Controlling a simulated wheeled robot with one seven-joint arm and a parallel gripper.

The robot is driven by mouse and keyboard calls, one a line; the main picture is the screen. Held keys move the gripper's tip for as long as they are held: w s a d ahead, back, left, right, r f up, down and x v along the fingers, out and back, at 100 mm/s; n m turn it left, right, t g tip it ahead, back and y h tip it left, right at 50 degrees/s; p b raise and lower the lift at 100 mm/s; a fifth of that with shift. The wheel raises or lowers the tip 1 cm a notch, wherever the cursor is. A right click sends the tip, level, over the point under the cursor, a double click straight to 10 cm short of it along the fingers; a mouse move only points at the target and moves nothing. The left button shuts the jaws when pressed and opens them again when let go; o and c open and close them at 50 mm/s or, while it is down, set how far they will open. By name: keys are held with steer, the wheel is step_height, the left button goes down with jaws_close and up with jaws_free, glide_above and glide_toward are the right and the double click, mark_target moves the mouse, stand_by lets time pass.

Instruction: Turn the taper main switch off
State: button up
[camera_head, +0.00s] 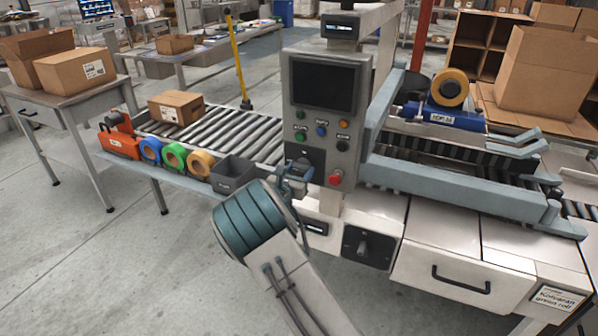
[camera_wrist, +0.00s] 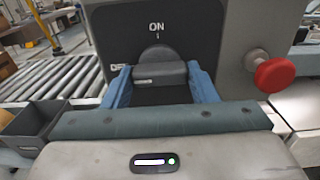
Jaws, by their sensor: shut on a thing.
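My gripper (camera_head: 294,172) is at the dark switch plate low on the grey control box, left of the red button. In the wrist view, my blue fingers (camera_wrist: 160,88) are shut on the dark switch knob (camera_wrist: 158,72), one on each side. The knob's grip bar lies crosswise, with a pale mark near its left end. The switch plate (camera_wrist: 190,30) reads ON above the knob; a partly hidden label, seemingly OFF, is at its left. In the head view, the knob is mostly hidden by my gripper.
A red mushroom button (camera_head: 335,179) is close right of my gripper, also in the wrist view (camera_wrist: 276,75). Another rotary switch (camera_head: 368,247) is lower on the machine. A grey bin (camera_head: 234,173) and tape rolls (camera_head: 174,157) stand to the left by the roller conveyor (camera_head: 215,128).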

steer(key=o, duration=1)
steer(key=shift+a, duration=0.1)
steer(key=b+v, duration=0.1)
steer(key=v, duration=1.2)
steer(key=shift+s+a, duration=0.1)
steer(key=shift+s, duration=0.3)
